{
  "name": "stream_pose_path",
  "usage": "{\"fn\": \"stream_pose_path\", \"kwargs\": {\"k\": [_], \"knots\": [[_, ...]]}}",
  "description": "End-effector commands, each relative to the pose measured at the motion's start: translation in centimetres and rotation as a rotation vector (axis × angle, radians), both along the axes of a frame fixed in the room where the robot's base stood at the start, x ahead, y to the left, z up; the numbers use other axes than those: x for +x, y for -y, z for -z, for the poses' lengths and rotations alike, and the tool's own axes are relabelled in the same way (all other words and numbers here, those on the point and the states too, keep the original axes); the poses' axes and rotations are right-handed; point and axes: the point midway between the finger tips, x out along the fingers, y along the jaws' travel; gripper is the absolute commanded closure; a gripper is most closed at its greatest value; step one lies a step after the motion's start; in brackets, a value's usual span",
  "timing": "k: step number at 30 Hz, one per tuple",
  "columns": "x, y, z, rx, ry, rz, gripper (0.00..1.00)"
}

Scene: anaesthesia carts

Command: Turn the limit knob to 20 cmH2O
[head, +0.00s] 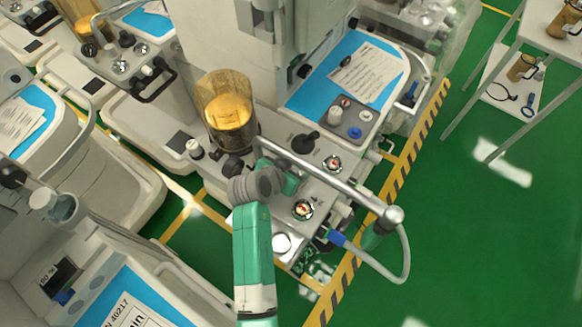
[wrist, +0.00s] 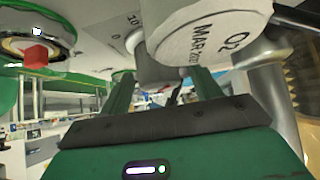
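My gripper (wrist: 162,76) shows in the wrist view with its two green fingers spread apart. A grey-white knob (wrist: 156,66) is beyond and between the fingertips, beside a printed scale whose "10" mark (wrist: 133,19) is readable. Gaps show between the knob and the fingers, and I cannot tell whether either touches it. The knob's pointer and the 20 mark are not readable. In the head view my gripper (head: 286,178) is low over the cart's front panel, partly behind my own wrist. I cannot make out the limit knob there.
A white disc marked O2 (wrist: 212,32) is close to the right finger. A metal rail (head: 335,182) crosses the panel beside my gripper. Two round gauges (head: 303,209) (head: 332,163), a black-handled control (head: 305,142) and an amber canister (head: 229,115) are nearby.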

Motion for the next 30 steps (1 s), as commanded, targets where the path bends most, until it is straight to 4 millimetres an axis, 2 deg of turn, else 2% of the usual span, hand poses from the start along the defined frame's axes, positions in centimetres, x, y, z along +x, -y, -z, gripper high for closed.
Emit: {"fn": "stream_pose_path", "kwargs": {"k": [5,12,17,30], "knots": [[-0.2,-0.1,-0.2,0.0,0.0,0.0,0.37],[-2.8,-1.9,-3.6,-0.001,0.0,-0.002,0.37],[-4.2,-2.9,-5.2,-0.001,0.001,-0.001,0.37],[-4.6,-3.1,-5.5,0.0,0.0,0.0,0.37]]}}
